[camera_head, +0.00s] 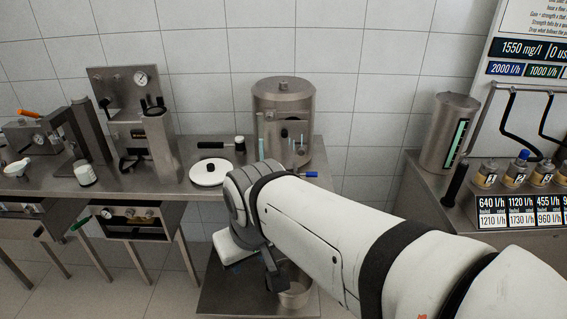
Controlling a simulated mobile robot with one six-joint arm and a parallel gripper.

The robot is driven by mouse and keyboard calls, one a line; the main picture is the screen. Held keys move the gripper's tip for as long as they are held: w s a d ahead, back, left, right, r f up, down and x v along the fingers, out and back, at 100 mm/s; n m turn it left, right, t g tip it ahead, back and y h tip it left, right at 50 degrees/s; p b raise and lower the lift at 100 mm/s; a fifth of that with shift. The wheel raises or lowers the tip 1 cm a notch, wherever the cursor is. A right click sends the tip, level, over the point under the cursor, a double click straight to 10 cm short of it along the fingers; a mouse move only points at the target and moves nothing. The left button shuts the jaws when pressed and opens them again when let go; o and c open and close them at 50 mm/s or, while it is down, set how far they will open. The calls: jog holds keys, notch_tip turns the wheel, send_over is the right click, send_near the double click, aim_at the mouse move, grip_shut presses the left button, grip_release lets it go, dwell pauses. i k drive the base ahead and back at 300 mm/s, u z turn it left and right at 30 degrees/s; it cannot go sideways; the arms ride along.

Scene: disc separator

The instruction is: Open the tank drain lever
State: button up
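A steel cylindrical tank (284,100) with a lid stands at the back right end of the left bench. A small blue handle (311,174) shows just above my arm, below the tank at the bench edge. It may be the drain lever; its base is hidden behind my arm. My gripper (276,272) points down in front of the bench, left of and below the blue handle and apart from it. Only a dark finger part shows, so its opening cannot be told. I see nothing held in it.
A white lid-like disc (211,172) lies on the bench beside the tank. A metal bucket (293,294) and a white box (233,247) sit on a low shelf below. A second steel cylinder (450,133) stands on the right bench. A gap separates the benches.

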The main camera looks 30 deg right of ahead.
aim_at(314, 175)
jog(key=z, duration=1)
jog(key=i, duration=1)
jog(key=u, duration=0.05)
jog(key=k, duration=0.5)
jog(key=z, duration=1.1)
jog(key=k, duration=0.7)
jog(key=u, duration=1)
